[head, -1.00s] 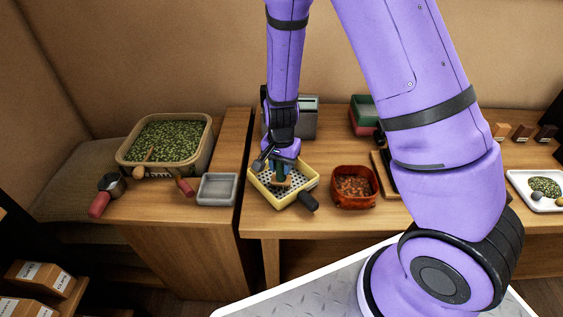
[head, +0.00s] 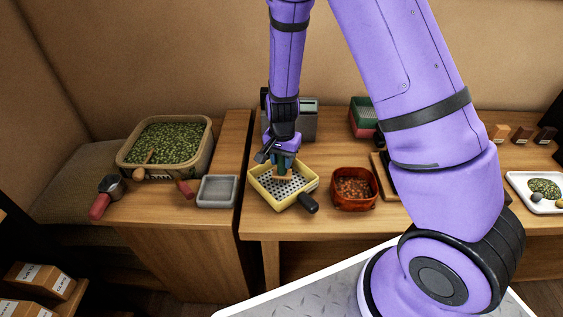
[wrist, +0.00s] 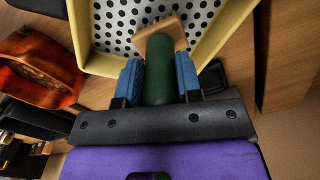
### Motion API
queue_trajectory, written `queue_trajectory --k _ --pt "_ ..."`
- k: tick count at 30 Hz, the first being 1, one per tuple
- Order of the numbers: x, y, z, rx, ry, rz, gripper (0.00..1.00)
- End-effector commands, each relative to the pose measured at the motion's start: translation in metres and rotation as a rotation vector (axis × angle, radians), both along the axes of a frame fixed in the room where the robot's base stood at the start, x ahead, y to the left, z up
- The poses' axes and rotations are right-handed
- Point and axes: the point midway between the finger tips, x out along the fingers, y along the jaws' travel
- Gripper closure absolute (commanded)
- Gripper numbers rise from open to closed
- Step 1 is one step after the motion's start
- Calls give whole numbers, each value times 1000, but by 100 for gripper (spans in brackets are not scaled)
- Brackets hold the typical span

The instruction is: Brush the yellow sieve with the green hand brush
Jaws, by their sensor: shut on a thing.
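The yellow sieve (head: 264,195) lies on the right-hand table, with a white, black-holed bottom and a dark handle (head: 308,203) pointing to the front right. My gripper (head: 282,163) is over the sieve's far side, pointing down. In the wrist view my gripper (wrist: 160,82) has its blue fingers shut on the green handle of the hand brush (wrist: 157,66). The brush's wooden head (wrist: 166,32) is over the perforated bottom, inside the yellow rim (wrist: 212,50).
A red-brown bowl (head: 335,201) stands just right of the sieve. A grey tray (head: 217,203) and a tub of green pellets (head: 205,155) stand on the left table. A grey box (head: 304,120) is behind my gripper. A white tray (head: 518,190) lies far right.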

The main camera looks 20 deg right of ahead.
Motion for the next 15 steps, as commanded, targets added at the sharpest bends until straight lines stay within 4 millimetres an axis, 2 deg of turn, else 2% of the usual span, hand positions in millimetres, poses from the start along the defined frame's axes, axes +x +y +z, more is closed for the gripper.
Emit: queue_trajectory --k 9,15 --pt "0 -2 -1 -3 -1 -1 100" --pt "1 -1 6 -2 -2 -1 100"
